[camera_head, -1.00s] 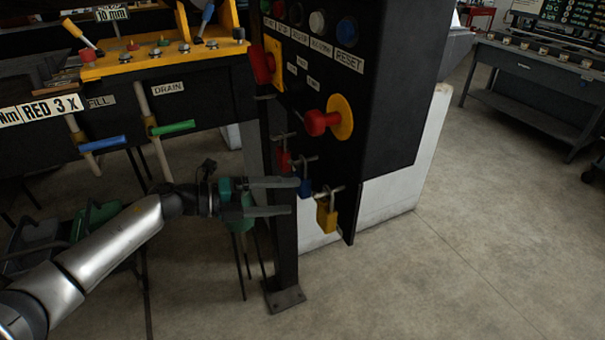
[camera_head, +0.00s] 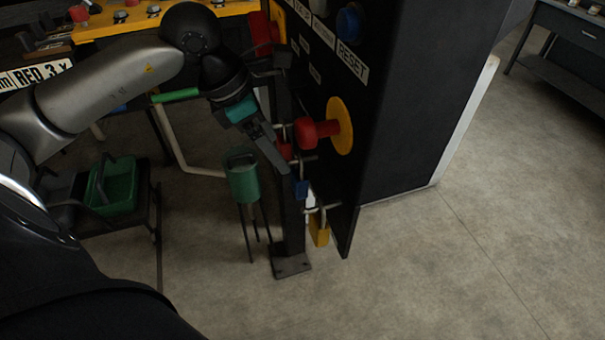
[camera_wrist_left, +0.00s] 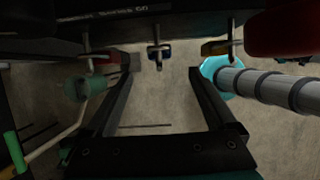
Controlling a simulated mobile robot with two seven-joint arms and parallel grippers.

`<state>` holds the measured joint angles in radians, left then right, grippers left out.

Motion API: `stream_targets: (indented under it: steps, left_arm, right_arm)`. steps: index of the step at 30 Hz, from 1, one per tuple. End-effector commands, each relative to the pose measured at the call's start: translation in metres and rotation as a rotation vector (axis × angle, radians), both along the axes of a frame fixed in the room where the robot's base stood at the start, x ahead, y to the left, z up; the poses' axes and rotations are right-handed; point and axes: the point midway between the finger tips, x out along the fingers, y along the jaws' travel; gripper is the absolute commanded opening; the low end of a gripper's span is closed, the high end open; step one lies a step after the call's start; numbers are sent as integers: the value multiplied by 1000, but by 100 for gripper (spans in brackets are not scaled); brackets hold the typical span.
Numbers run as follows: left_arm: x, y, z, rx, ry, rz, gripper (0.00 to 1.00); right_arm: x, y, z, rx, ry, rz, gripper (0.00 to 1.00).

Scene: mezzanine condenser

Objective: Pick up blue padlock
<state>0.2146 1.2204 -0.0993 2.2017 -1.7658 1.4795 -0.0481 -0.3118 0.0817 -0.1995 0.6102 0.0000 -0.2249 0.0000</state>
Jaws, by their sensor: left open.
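The blue padlock (camera_head: 302,190) hangs from a peg at the lower edge of the black control panel. A red padlock (camera_head: 285,151) hangs on one side of it and a yellow padlock (camera_head: 319,233) on the other. My left gripper (camera_head: 279,160) points down and right, with its tips just above and left of the blue padlock. In the left wrist view the jaws (camera_wrist_left: 162,68) are open and empty. The blue padlock (camera_wrist_left: 160,55) shows there between and beyond the fingertips, apart from both. My right gripper is not in view.
A red knob on a yellow disc (camera_head: 319,132) juts from the panel close to my gripper. A dark post (camera_head: 291,235) stands below.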

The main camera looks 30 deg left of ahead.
Motion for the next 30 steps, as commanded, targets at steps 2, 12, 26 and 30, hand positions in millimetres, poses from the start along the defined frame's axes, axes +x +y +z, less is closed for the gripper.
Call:
stream_targets:
  steps: [2,12,26,30]
  left_arm:
    - [5,-6,-15,-6,2,-1,90]
    - [17,-15,-54,-3,0,-1,90]
    - [31,-24,-101,-3,1,0,90]
    - [31,-25,-104,-1,0,-1,90]
  right_arm:
    - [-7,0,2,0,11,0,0]
    - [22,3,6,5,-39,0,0]
    - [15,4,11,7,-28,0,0]
    - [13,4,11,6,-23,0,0]
